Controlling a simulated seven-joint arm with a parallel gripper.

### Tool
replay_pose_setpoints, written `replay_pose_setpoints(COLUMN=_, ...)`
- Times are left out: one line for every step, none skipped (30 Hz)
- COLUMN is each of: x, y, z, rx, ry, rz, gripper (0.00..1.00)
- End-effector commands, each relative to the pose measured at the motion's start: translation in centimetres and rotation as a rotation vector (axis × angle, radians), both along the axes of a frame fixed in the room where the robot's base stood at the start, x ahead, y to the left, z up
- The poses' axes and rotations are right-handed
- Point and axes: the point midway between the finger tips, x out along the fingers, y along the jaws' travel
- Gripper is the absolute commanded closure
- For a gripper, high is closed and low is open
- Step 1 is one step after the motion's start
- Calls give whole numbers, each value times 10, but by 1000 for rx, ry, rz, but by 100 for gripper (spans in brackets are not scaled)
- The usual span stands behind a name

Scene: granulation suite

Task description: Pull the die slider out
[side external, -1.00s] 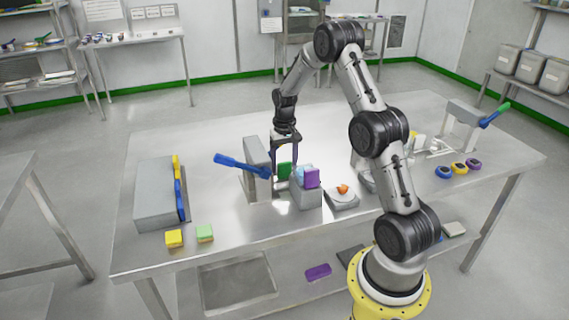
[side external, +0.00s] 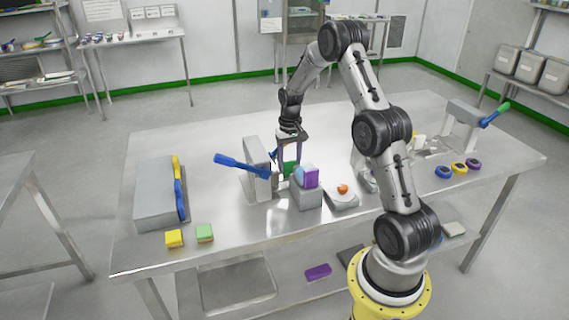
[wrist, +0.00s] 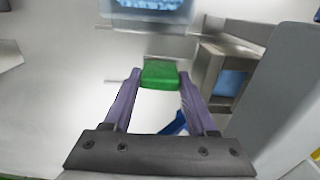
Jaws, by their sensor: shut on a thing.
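My gripper (wrist: 160,85) is shut on a green block (wrist: 160,74), which looks like the grip of the die slider. The block sits between the two purple fingertips. In the side view my gripper (side external: 288,172) points down beside a grey upright press (side external: 257,160) with a blue lever (side external: 236,162) sticking out to the left. The green block (side external: 290,168) shows just right of the press, low over the table. The body of the slider, where it meets the press, is mostly hidden in both views.
A grey box (side external: 306,198) with purple and light blue items stands close to the right of my gripper. A grey dish (side external: 341,200) holding something orange is beyond it. A grey block (side external: 155,200) and yellow and green pieces (side external: 174,239) are at the left. The table's middle back is clear.

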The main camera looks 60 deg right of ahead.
Motion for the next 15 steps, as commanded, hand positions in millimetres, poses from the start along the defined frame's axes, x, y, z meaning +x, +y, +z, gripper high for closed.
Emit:
replay_pose_setpoints(x=-13, y=-14, z=1, rx=-3, ry=1, rz=-10, gripper=100)
replay_pose_setpoints(x=-19, y=-20, z=1, rx=-3, ry=3, rz=-10, gripper=100)
replay_pose_setpoints(x=-28, y=-29, z=1, rx=-4, ry=2, rz=-11, gripper=100)
replay_pose_setpoints(x=-34, y=-35, z=1, rx=-4, ry=2, rz=-11, gripper=100)
replay_pose_setpoints(x=-40, y=-41, z=1, rx=-4, ry=2, rz=-11, gripper=100)
replay_pose_setpoints(x=-47, y=-48, z=1, rx=-4, ry=1, rz=-10, gripper=100)
replay_pose_setpoints(x=-53, y=-53, z=1, rx=-4, ry=2, rz=-10, gripper=100)
replay_pose_setpoints(x=-57, y=-58, z=1, rx=-4, ry=2, rz=-9, gripper=100)
replay_pose_setpoints(x=-63, y=-63, z=1, rx=-4, ry=1, rz=-9, gripper=100)
replay_pose_setpoints(x=-66, y=-67, z=1, rx=-4, ry=1, rz=-7, gripper=100)
replay_pose_setpoints(x=-69, y=-70, z=1, rx=-4, ry=1, rz=-7, gripper=100)
replay_pose_setpoints(x=-72, y=-73, z=1, rx=-4, ry=1, rz=-6, gripper=100)
replay_pose_setpoints(x=-74, y=-74, z=1, rx=-4, ry=1, rz=-5, gripper=100)
replay_pose_setpoints(x=-75, y=-75, z=1, rx=-4, ry=1, rz=-4, gripper=100)
replay_pose_setpoints(x=-76, y=-76, z=1, rx=-4, ry=1, rz=-3, gripper=100)
